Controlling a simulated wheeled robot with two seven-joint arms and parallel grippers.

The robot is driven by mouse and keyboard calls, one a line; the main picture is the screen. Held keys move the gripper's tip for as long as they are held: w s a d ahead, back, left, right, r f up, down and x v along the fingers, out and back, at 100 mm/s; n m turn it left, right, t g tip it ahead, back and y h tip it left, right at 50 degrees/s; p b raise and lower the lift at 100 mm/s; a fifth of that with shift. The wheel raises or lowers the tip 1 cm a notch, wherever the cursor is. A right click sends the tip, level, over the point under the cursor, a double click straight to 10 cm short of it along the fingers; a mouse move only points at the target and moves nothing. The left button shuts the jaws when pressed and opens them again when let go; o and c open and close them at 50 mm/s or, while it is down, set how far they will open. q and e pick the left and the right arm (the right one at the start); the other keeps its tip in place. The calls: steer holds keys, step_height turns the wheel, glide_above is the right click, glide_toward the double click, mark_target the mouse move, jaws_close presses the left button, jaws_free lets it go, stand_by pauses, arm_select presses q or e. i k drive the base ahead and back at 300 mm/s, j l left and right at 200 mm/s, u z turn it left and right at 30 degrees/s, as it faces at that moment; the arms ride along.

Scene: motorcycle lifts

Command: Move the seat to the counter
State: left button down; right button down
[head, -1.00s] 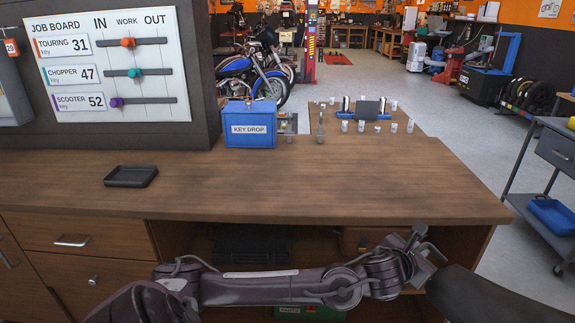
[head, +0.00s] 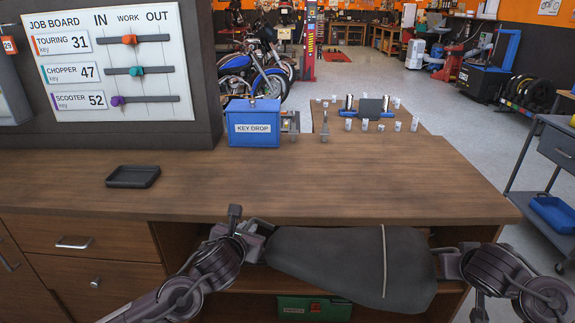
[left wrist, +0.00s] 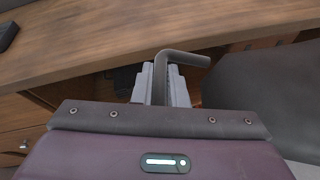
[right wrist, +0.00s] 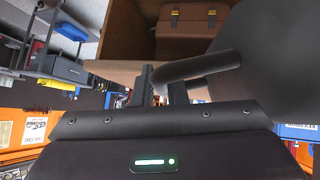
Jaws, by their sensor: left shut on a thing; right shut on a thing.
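The dark grey seat (head: 340,262), with a pale strap across it, hangs level in front of the counter's (head: 300,185) front edge. In the head view it looks lower than the counter top. My left gripper (head: 254,238) is shut at the seat's left end; the left wrist view shows a bent grey bar (left wrist: 185,57) between its fingers (left wrist: 160,85). My right gripper (head: 447,262) is at the seat's right end, shut on a similar bar (right wrist: 200,66) between its fingers (right wrist: 160,85). The seat's underside is hidden in the head view.
A black tray (head: 133,176) lies on the counter's left. A blue key drop box (head: 253,122) and several white cups (head: 365,124) stand at the back. The counter's middle and right are clear. A green case (head: 313,308) is on the shelf below. A grey cart (head: 552,150) stands right.

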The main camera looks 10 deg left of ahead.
mark_target(317, 171)
steer(key=i+l+u, duration=0.15)
steer(key=i+u, duration=0.25)
steer(key=i, duration=0.35)
steer(key=i+l, duration=0.1)
steer(key=i, duration=0.25)
steer(key=i+l, duration=0.1)
steer(key=i, duration=0.3)
